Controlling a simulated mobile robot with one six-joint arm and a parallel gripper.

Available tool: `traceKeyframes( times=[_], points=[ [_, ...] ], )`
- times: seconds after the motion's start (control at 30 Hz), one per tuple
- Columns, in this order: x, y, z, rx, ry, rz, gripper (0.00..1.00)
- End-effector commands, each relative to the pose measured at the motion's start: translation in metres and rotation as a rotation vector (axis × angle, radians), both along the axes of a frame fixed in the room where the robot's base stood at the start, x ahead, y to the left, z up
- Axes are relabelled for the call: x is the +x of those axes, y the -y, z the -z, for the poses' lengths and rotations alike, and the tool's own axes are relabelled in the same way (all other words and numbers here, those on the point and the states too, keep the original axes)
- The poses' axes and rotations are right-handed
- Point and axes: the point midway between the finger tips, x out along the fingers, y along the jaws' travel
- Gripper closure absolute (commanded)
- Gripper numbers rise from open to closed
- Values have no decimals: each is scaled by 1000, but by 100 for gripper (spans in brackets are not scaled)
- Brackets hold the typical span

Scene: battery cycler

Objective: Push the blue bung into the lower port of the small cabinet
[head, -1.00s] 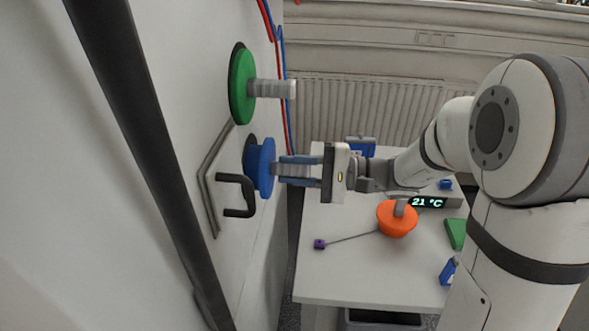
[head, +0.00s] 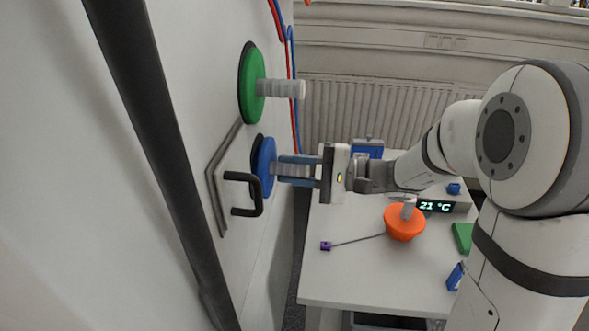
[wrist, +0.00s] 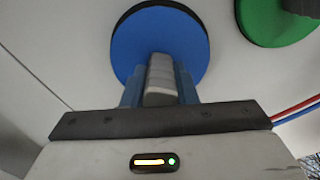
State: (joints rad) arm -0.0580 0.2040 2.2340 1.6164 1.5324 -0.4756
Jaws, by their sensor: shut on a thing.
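The blue bung (head: 265,167) is at the lower port (head: 255,152) of the white cabinet face (head: 190,60), with its disc against or very near the port's dark ring. My gripper (head: 282,168) is shut on the bung's grey ribbed stem, one finger above and one below it. In the wrist view the blue disc (wrist: 150,38) fills the top middle, and the grey stem (wrist: 160,80) sits between the blue fingers. A thin dark rim shows around part of the disc. How deep the bung sits is hidden.
A green bung (head: 254,86) with a grey stem is in the upper port. A black handle (head: 258,195) stands out just below my gripper. Red and blue hoses (head: 291,60) run down behind.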

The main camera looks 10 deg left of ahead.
Motion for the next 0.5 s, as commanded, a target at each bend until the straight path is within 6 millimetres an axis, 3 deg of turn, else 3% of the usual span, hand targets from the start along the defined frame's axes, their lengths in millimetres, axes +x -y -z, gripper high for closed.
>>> traceKeyframes(
  times=[0.5],
  points=[
    [0,-5,-1,2,1,-1,100]
  ],
)
